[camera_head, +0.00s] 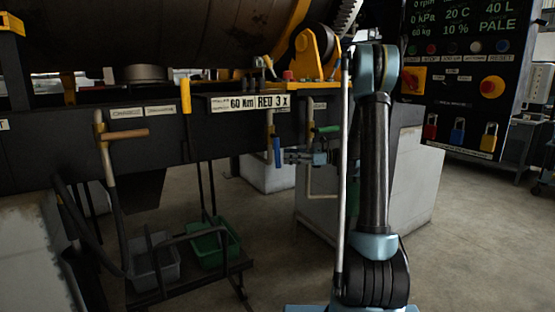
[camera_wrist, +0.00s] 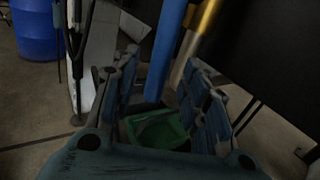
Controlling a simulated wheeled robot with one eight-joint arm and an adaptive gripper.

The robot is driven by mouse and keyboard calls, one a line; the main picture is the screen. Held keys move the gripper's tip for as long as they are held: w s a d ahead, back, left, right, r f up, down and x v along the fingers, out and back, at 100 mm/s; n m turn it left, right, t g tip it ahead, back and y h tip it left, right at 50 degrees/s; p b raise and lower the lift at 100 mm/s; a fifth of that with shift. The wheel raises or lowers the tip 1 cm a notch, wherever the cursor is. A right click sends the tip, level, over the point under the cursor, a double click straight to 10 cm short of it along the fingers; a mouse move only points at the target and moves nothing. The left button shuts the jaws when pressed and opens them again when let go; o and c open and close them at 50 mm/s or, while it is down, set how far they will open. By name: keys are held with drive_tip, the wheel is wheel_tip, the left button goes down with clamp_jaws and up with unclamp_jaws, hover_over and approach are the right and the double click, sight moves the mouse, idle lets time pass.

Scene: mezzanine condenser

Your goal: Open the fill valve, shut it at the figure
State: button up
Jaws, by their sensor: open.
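A blue lever handle (camera_head: 276,150) hangs below the dark machine beam, left of my arm. A green handle (camera_head: 326,128) sits just right of it on pipework. No readable label shows which is the fill valve. My gripper (camera_head: 298,157) is small and dim beside the blue handle. In the wrist view my gripper (camera_wrist: 165,80) is open, with a blue bar (camera_wrist: 164,50) in line with the gap between its fingers. I cannot tell whether they touch. The panel (camera_head: 460,60) shows 0 rpm, 0 kPa, 60 kg, 20 C, 10 %, 40 L and PALE.
A green bin (camera_head: 228,252) and a grey bin (camera_head: 155,268) sit on a low rack. A pale block (camera_head: 425,175) stands behind my arm. Floor is open at right.

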sight(278, 156)
drive_tip(key=shift+a, duration=2.65)
clamp_jaws()
